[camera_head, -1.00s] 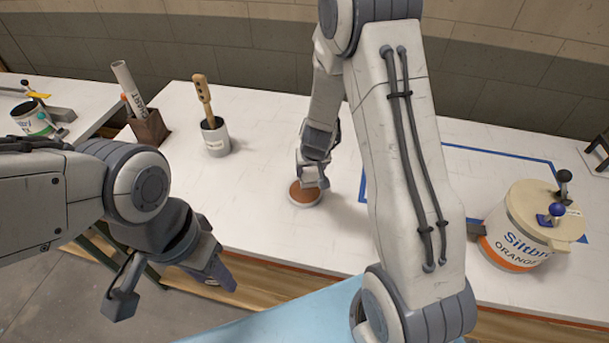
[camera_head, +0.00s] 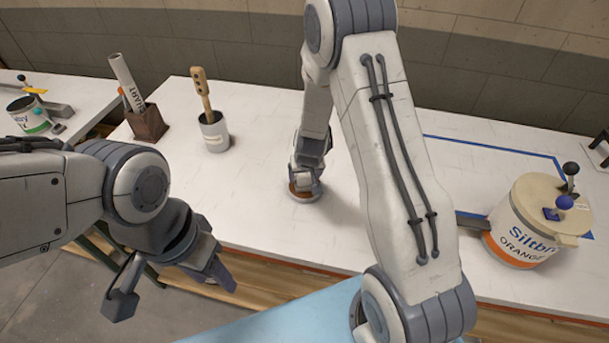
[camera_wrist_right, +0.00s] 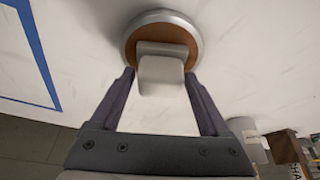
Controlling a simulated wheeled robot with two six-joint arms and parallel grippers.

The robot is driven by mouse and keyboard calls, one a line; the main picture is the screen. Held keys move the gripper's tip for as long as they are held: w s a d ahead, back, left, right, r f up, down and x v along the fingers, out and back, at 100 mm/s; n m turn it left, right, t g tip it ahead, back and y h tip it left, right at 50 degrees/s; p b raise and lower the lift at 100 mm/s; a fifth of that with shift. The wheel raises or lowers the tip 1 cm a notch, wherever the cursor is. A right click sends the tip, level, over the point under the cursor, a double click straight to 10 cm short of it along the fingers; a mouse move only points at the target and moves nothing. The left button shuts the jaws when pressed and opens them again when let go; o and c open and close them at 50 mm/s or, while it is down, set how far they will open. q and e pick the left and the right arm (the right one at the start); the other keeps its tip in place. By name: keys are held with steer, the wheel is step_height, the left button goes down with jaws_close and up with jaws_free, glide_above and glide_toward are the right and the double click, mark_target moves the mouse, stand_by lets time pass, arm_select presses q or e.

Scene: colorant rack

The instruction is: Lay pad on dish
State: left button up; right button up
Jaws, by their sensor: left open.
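A small round dish (camera_head: 306,197) with a grey rim and brown inside stands on the white bench. It also shows at the top of the right wrist view (camera_wrist_right: 183,24). My right gripper (camera_head: 305,183) reaches down over it. In the right wrist view, a pale block-shaped pad (camera_wrist_right: 160,76) sits between the right fingertips, which close in on its sides. The pad overlaps the dish's brown middle; whether it touches is unclear. My left gripper (camera_head: 172,294) is open and empty, in front of the bench, low at the left.
A grey cup with a wooden-handled tool (camera_head: 214,133) and a brown holder with a rolled tube (camera_head: 147,125) stand to the left. A lidded orange-labelled pot (camera_head: 530,235) stands at the right, near blue tape (camera_head: 500,149). Bench around the dish is clear.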

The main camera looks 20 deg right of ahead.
steer(key=shift+r, duration=0.1)
steer(key=shift+r, duration=0.3)
steer(key=p+v, duration=0.6)
steer(key=v, duration=0.5)
steer(key=s+a+r+n+g+y, duration=0.1)
steer(key=s+a+r+n+y, duration=0.1)
steer(key=s+a+r, duration=0.35)
steer(key=s+a+r+n+y, duration=0.1)
steer(key=s+a+r+n, duration=0.15)
steer(key=a, duration=0.55)
steer(key=s+a+r+n+g, duration=0.1)
steer(key=s+r, duration=0.3)
steer(key=s, duration=0.5)
steer(key=s+a+r+n+g+h, duration=0.1)
steer(key=s+r+n+g, duration=0.1)
steer(key=s, duration=0.7)
steer(key=shift+r+n, duration=0.85)
steer(key=shift+n, duration=0.2)
